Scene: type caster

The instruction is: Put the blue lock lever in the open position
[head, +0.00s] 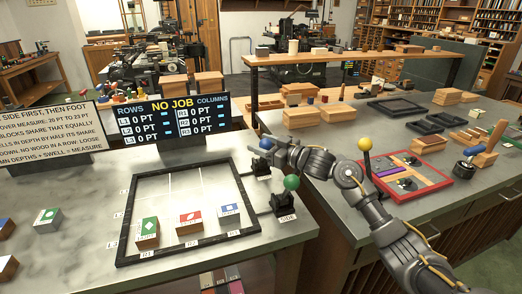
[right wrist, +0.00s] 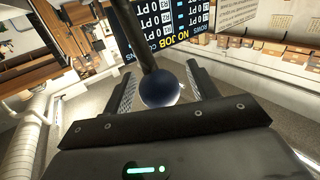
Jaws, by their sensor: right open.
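The blue lock lever has a round blue knob (head: 264,143) on a dark base (head: 261,166) at the right edge of the black frame. My right gripper (head: 277,152) is beside the knob in the head view. In the right wrist view the knob (right wrist: 160,86) shows dark on its black rod, between the two open fingers of my right gripper (right wrist: 164,90). A gap shows beside each finger; I cannot tell whether either touches. The lever's lower part is partly hidden in the head view. My left gripper is not in view.
A green-knobbed lever (head: 291,182) marked SIDE stands close in front. The black frame (head: 122,215) holds blocks with green, red and blue faces. A display reading NO JOB (head: 172,116) stands behind. A red board (head: 440,181) with a yellow-knobbed lever (head: 364,144) lies on the right bench.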

